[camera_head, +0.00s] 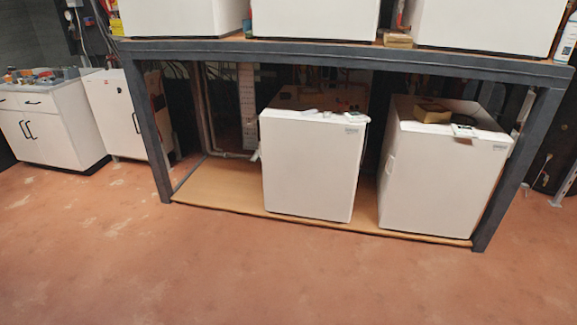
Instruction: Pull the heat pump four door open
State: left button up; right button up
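Two white box-shaped heat pumps stand on the lower wooden shelf of a dark metal rack. One heat pump (309,168) is near the middle, and the other heat pump (440,185) is at the right. Both front panels look closed. Small items lie on their tops. Three more white units (180,17) (315,18) (485,24) stand on the upper shelf, cut off by the top edge. I cannot tell which unit is heat pump four. Neither of my grippers is in view.
The dark rack (340,58) has legs at the left and right. Its lower shelf (222,188) is bare at the left. White cabinets (55,130) stand at the far left. The reddish floor in front is clear.

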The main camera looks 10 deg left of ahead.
aim_at(310, 168)
jog(key=i+j, duration=0.25)
jog(key=i, duration=0.25)
jog(key=i+j, duration=0.3)
jog(key=i, duration=0.25)
